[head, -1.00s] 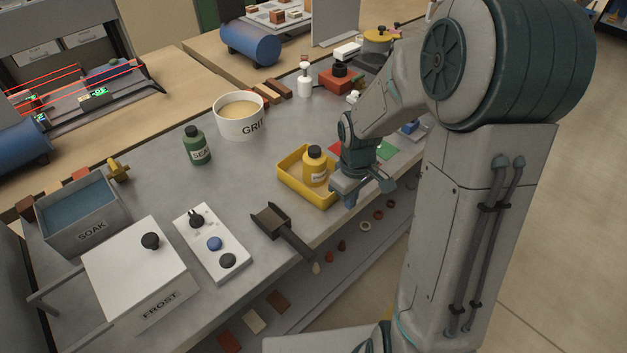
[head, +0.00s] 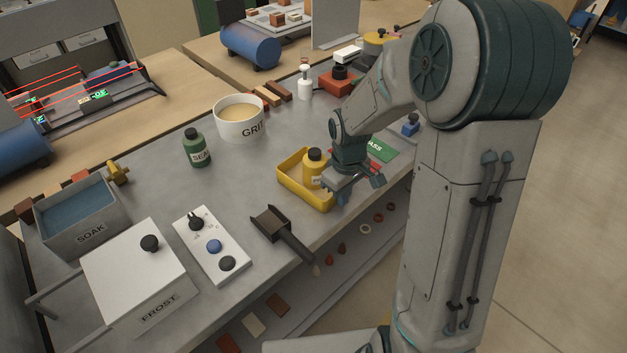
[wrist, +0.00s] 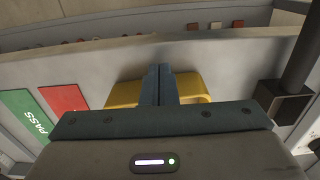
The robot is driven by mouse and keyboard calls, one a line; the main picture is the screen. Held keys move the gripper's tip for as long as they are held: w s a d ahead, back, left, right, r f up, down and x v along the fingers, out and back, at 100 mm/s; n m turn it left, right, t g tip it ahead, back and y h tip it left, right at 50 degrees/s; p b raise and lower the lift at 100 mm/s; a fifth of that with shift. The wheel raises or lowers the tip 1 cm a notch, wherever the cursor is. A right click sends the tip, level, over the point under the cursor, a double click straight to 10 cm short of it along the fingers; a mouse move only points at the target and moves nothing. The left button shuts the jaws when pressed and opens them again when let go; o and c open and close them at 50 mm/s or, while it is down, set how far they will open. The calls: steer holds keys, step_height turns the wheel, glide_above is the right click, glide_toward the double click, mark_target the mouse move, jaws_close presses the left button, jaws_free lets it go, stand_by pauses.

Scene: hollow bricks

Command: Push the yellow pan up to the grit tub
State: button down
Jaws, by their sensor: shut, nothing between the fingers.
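The yellow pan (head: 291,178) lies on the grey bench, with a yellow bottle (head: 313,166) with a dark cap standing in it. The white grit tub (head: 240,128), filled with tan grit, stands farther back and to the left, with clear bench between it and the pan. My gripper (head: 334,196) is at the pan's right, near side. In the wrist view the shut, empty fingers (wrist: 158,76) overlap the yellow pan (wrist: 124,95). I cannot tell whether they touch it. My palm hides much of the pan there.
A green bottle (head: 196,148) stands left of the tub. A dark scoop-like tool (head: 270,221) lies left of the pan near the front edge. A white control box (head: 212,243) is farther left. The green PASS mat (head: 376,149) lies behind my gripper.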

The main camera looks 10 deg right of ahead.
steer(key=shift+w+a+p, duration=0.15)
steer(key=shift+w+a, duration=1.25)
steer(key=shift+w, duration=0.6)
steer(key=shift+w+a+p, duration=0.1)
steer(key=shift+w+a, duration=1.25)
steer(key=shift+w, duration=0.65)
steer(key=shift+w+a+p, duration=0.15)
steer(key=shift+w+a, duration=1.25)
steer(key=shift+w, duration=0.6)
steer(key=shift+s, duration=0.1)
steer(key=shift+s+d, duration=0.6)
steer(key=shift+s, duration=0.15)
step_height(320, 180, up, 9)
steer(key=p, duration=0.6)
steer(key=shift+r, duration=0.1)
